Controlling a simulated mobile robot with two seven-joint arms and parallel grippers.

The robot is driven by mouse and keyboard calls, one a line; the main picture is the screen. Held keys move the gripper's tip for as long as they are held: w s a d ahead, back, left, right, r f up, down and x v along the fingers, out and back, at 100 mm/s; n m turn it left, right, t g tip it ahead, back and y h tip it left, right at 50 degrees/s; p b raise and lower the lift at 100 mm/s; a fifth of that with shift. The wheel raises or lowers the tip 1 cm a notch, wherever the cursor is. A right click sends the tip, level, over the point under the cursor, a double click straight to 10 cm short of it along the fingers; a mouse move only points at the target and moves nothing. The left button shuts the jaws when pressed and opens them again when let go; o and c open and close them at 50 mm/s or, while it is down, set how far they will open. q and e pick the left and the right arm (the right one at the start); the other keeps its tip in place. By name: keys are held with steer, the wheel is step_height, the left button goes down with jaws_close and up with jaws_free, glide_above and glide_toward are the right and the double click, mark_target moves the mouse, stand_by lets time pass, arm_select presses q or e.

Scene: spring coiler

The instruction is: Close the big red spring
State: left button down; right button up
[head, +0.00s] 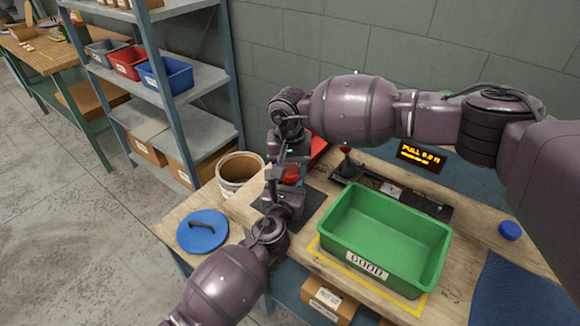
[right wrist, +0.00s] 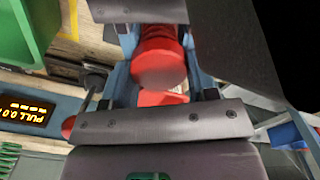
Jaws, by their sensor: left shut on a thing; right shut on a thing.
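The big red spring (head: 291,174) is between my two grippers above the left end of the bench; it also shows in the right wrist view (right wrist: 160,62). My right gripper (head: 289,163) comes from above and is shut on it. My left gripper (head: 287,188) faces it from below, also shut on it. The grippers are close together and hide most of the spring.
A green bin (head: 350,245) marked GOOD stands on the bench to the right. Behind it are a dark fixture (head: 430,205) and a display (head: 421,156) reading PULL 0.0 N. A bucket (head: 238,160) and a blue lid (head: 202,231) are at the left. Shelving (head: 195,80) stands further back.

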arm_select(q)
steer(key=shift+w+r, duration=0.1)
steer(key=shift+r, duration=0.15)
arm_select(e)
steer(key=shift+d+f, duration=0.1)
stand_by(0.5)
steer(key=shift+d+f, duration=0.1)
steer(key=shift+f, duration=0.3)
arm_select(q)
steer(key=shift+d, duration=0.15)
arm_select(e)
steer(key=shift+f, duration=0.15)
stand_by(0.5)
steer(key=o, duration=0.6)
step_height(320, 180, up, 4)
steer(key=shift+f, duration=0.25)
arm_select(q)
steer(key=shift+f, duration=0.15)
arm_select(e)
steer(key=shift+a+r, duration=0.2)
steer(key=shift+r, duration=0.25)
